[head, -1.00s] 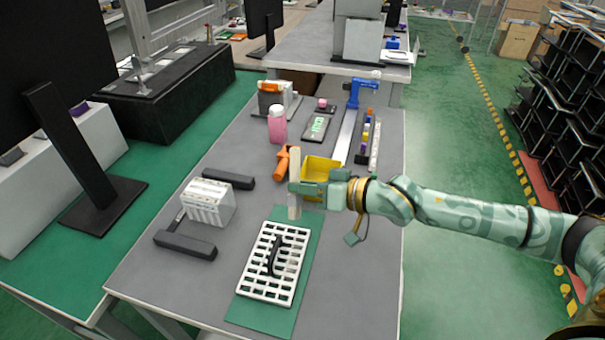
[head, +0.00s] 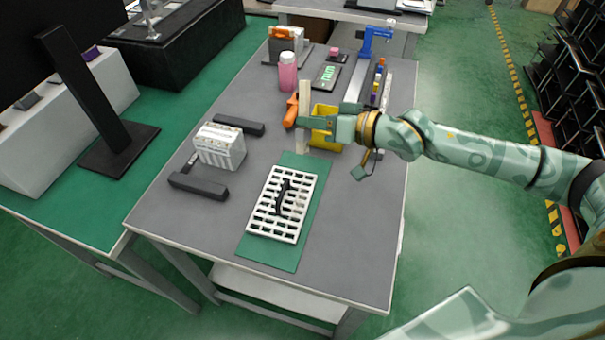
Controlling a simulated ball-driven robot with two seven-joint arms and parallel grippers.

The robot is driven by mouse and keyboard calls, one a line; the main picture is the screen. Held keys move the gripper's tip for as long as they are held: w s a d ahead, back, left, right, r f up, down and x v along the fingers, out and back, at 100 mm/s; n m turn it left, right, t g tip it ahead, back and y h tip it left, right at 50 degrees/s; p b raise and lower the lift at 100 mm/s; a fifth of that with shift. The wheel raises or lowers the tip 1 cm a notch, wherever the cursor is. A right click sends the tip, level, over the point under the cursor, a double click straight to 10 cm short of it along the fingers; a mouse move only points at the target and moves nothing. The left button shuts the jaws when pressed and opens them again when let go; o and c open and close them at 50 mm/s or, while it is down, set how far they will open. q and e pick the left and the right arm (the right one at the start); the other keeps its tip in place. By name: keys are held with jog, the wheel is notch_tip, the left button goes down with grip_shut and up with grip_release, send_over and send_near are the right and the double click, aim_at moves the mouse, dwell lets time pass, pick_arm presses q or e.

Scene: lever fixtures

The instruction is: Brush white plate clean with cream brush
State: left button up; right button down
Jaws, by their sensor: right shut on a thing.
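The white plate (head: 261,213) is a slotted rectangular grid lying on a green mat (head: 270,253) on the grey table. A black curved strip or mark (head: 281,198) shows on its middle. My right gripper (head: 308,122) is shut on the cream brush (head: 305,92), a tall pale bar held upright. The brush's lower end is beyond the far edge of the mat, apart from the plate. I cannot tell whether it touches the table. My left gripper is not in view.
A yellow bin (head: 326,139) and orange tool (head: 291,110) are close to my right gripper. A pink bottle (head: 287,72) stands behind. A white ribbed block (head: 220,146) and black bars (head: 198,187) are on the left. The table's near right part is clear.

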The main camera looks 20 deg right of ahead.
dwell(0.4)
jog(key=shift+s+d+f+m+t+p, duration=0.15)
jog(key=shift+s+f+m+t+p, duration=0.15)
jog(key=shift+m+t+p, duration=0.15)
jog(key=shift+s+d+f+m+t+p, duration=0.15)
jog(key=shift+f+m+t+p, duration=0.15)
jog(key=shift+t, duration=0.25)
